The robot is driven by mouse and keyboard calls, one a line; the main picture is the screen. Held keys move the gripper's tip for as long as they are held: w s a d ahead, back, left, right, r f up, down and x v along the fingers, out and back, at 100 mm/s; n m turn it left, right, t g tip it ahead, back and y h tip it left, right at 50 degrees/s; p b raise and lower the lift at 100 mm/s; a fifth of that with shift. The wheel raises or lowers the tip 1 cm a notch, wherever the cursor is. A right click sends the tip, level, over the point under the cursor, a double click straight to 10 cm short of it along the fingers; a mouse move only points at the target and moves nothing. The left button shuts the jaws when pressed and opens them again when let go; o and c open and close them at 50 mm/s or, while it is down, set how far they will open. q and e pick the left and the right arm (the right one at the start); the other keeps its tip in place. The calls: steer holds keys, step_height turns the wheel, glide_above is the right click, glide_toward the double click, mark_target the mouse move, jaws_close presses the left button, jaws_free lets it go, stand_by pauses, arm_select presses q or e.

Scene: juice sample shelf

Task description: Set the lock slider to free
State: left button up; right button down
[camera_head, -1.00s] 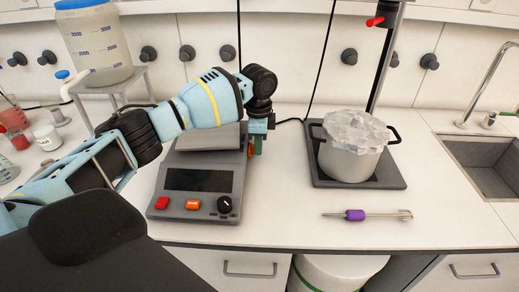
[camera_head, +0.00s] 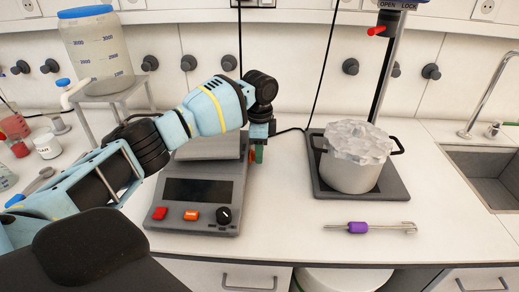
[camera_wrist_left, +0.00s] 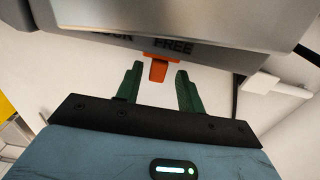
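The orange lock slider (camera_wrist_left: 158,70) shows in the left wrist view below the device's printed lettering, near the word FREE; the LOCK label to its left is partly cut off. In the head view the slider is a small orange patch (camera_head: 251,155) on the right side of the grey device (camera_head: 222,190). My left gripper (camera_wrist_left: 158,74) is open, with one green finger on each side of the slider's tab and gaps visible. In the head view this gripper (camera_head: 258,154) hangs close beside the device's right side. My right gripper is not in view.
A pot filled with ice (camera_head: 352,178) stands on a dark stand base (camera_head: 388,188) to the right. A purple-handled tool (camera_head: 358,228) lies in front of it. A large container (camera_head: 92,50) stands on a rack at the left.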

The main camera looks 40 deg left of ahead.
arm_select(q)
steer(key=shift+r, duration=3.9)
